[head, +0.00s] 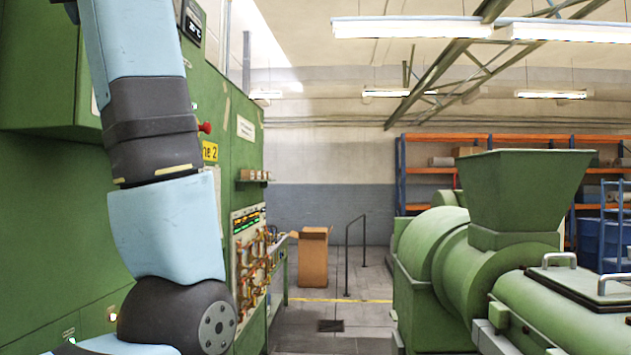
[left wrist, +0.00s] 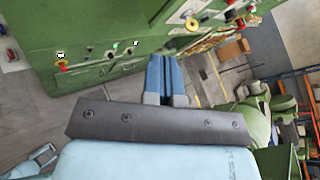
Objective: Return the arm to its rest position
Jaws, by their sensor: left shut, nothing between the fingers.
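My left arm (head: 165,230) comes down along the left side of the head view, with light blue links and dark grey joints. It bends at a dark round joint at the bottom, and its further part leaves the frame there. The fingers of my left gripper (left wrist: 165,62) show in the left wrist view, blue with grey bases, side by side and shut with nothing between them. They point toward the green machine cabinet, and I cannot tell how far off it is.
A tall green control cabinet (head: 245,155) stands close on the left, partly behind my arm. A green extruder with a hopper (head: 525,190) stands on the right. Between them is open grey floor (head: 355,318), with a cardboard box (head: 313,260) and dark railing (head: 347,255) further back.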

